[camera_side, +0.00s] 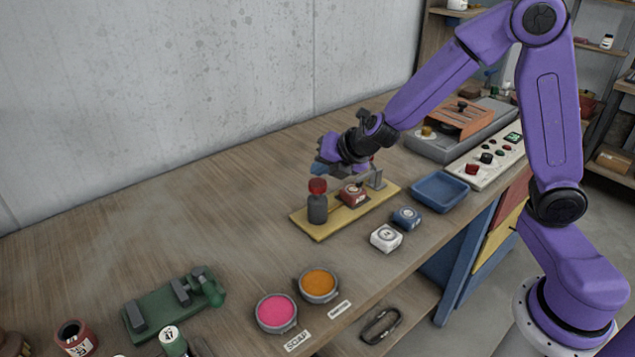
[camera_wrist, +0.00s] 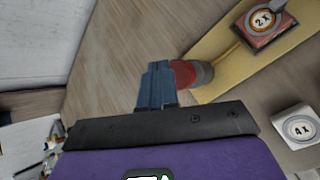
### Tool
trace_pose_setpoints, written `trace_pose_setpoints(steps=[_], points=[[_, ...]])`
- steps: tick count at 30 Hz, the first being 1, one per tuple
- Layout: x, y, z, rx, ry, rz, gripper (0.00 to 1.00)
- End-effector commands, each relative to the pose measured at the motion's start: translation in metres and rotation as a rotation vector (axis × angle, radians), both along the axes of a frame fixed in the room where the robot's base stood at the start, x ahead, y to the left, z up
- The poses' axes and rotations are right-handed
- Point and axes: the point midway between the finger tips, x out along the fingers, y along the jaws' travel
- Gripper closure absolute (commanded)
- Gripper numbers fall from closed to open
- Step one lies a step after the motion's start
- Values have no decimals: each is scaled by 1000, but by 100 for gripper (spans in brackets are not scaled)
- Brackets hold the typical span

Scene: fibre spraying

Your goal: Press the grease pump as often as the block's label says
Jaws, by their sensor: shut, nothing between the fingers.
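The grease pump, a dark grey bottle with a red top (camera_side: 317,200), stands upright at the left end of a yellow board (camera_side: 322,229). Its red top (camera_wrist: 183,73) shows just right of the fingers in the wrist view. A red block (camera_side: 352,194) sits on the board beside the pump; its round label reads "2X" in the wrist view (camera_wrist: 262,22). My gripper (camera_side: 327,161) is shut and empty, above and close to the pump. Its blue fingers (camera_wrist: 157,83) are together. I cannot tell whether they touch the red top.
A white block (camera_side: 386,238), labelled "4X" in the wrist view (camera_wrist: 299,129), and a blue block (camera_side: 407,217) lie in front of the board. A blue tray (camera_side: 440,206) stands to the right. Pink (camera_side: 276,312) and orange (camera_side: 318,283) pots are nearer the front.

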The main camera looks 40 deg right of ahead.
Motion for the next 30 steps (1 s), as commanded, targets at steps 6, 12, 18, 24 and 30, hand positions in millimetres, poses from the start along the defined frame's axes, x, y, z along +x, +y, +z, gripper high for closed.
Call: trace_pose_setpoints(steps=[6,12,18,24,30], points=[[0,0,18,2,-2,-3,100],[1,0,35,3,-3,-4,100],[0,0,47,2,-1,-1,100],[0,0,49,2,0,0,100],[0,0,49,1,-1,0,100]])
